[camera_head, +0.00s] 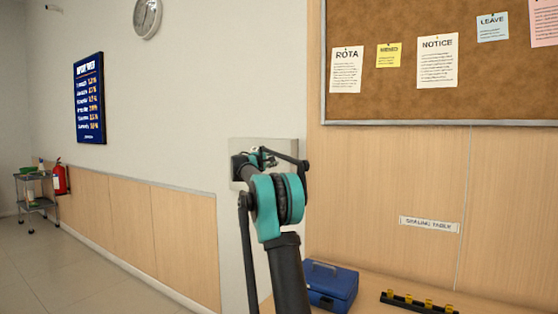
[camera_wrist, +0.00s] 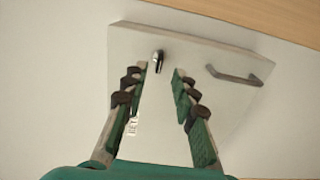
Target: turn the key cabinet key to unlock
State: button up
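The key cabinet (camera_head: 285,147) is a pale grey box on the wall, mostly hidden behind my arm in the head view. In the wrist view its door (camera_wrist: 200,52) fills the middle, with a bar handle (camera_wrist: 235,76) on the right. The small dark key (camera_wrist: 157,58) stands out from the door, left of the handle. My gripper (camera_wrist: 162,70) is open, with its two green fingers apart and their tips close to the key. The key shows near the left fingertip; I cannot tell whether they touch. A small label (camera_wrist: 132,126) is partly hidden by the left finger.
A blue cash box (camera_head: 332,287) and a dark strip with several yellow pieces (camera_head: 418,302) lie on the wooden counter below right. A cork board (camera_head: 400,100) hangs at upper right.

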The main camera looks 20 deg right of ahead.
jog(key=v, duration=0.6)
jog(key=shift+s, duration=0.1)
jog(key=shift+f, duration=0.1)
jog(key=s+a+f+m+g+y, duration=0.2)
jog(key=s+f+m+y, duration=0.1)
jog(key=s+f, duration=1)
jog(key=s+a+f+m+g+y, duration=0.2)
jog(key=s+f+g+y, duration=0.1)
jog(key=s+f, duration=1.05)
jog(key=s+a+f+y, duration=0.2)
jog(key=s+a+f, duration=0.3)
jog(key=s, duration=0.5)
jog(key=s+a+f+m+g+y, duration=0.1)
jog(key=s+a+f+y, duration=0.2)
jog(key=s+f, duration=0.7)
jog(key=s+a+f+m+y, duration=0.1)
jog(key=s+a+f+y, duration=0.2)
jog(key=s+a+f, duration=0.4)
jog(key=s, duration=0.3)
jog(key=shift+s+f+g, duration=0.2)
jog(key=shift+s+g, duration=0.15)
jog(key=shift+g, duration=0.05)
jog(key=shift+c, duration=0.2)
